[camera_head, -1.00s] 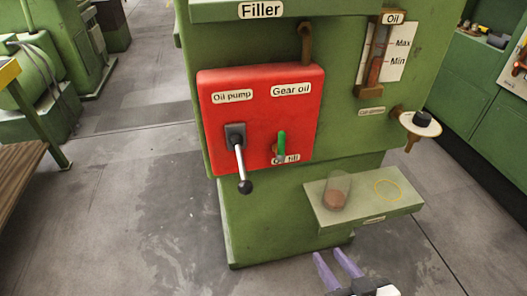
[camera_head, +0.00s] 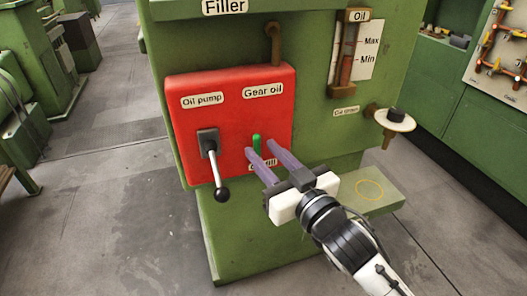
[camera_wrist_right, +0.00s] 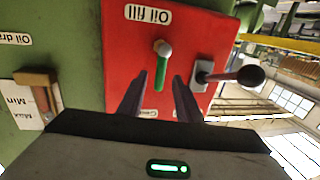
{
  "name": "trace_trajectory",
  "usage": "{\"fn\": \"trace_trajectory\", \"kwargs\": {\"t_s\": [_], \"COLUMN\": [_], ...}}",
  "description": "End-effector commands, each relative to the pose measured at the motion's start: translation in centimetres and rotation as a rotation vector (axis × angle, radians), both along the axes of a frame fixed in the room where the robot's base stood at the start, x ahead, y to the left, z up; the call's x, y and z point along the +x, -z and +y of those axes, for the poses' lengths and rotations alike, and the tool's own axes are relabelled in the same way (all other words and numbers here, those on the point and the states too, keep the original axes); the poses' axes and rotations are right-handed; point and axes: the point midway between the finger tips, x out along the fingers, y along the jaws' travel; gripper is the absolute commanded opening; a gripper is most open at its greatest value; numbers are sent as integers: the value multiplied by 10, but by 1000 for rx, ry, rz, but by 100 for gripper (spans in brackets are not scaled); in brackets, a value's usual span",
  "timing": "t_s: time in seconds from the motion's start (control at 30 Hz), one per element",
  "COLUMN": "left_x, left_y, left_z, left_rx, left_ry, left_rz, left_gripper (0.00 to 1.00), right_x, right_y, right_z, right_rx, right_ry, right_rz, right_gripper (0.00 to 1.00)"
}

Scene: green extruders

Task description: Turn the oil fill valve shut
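The oil fill valve has a small green handle (camera_head: 256,143) standing upright on the red panel (camera_head: 230,88), just above the partly hidden "Oil fill" label. In the right wrist view the handle (camera_wrist_right: 161,70) hangs from a pale metal pivot, under the upside-down label. My right gripper (camera_head: 259,147) is open and empty, its two purple fingers pointing at the panel. The fingertips lie to either side of the handle; I cannot tell whether they reach past its end or touch it. My left gripper is not in view.
The oil pump lever (camera_head: 216,174) with a black knob hangs left of the valve. An oil gauge (camera_head: 345,55) and a white round drain part (camera_head: 394,121) are to the right. A green shelf (camera_head: 385,202) with a yellow ring lies below, partly behind my right arm.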

Motion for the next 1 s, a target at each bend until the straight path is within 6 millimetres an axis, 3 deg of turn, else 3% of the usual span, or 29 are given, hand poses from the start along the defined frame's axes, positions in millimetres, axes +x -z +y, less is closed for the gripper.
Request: {"fn": "trace_trajectory", "kwargs": {"t_s": [0.4,0.6,1.0], "left_x": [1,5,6], "left_y": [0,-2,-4], "left_z": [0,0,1], "left_rx": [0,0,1], "left_ry": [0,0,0], "left_rz": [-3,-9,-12], "left_gripper": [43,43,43], "right_x": [10,10,10], "right_y": [0,0,1], "right_z": [5,5,5], "right_rx": [-1,0,18], "right_ry": [0,0,0], "right_rz": [0,0,8], "right_gripper": [32,0,0]}}
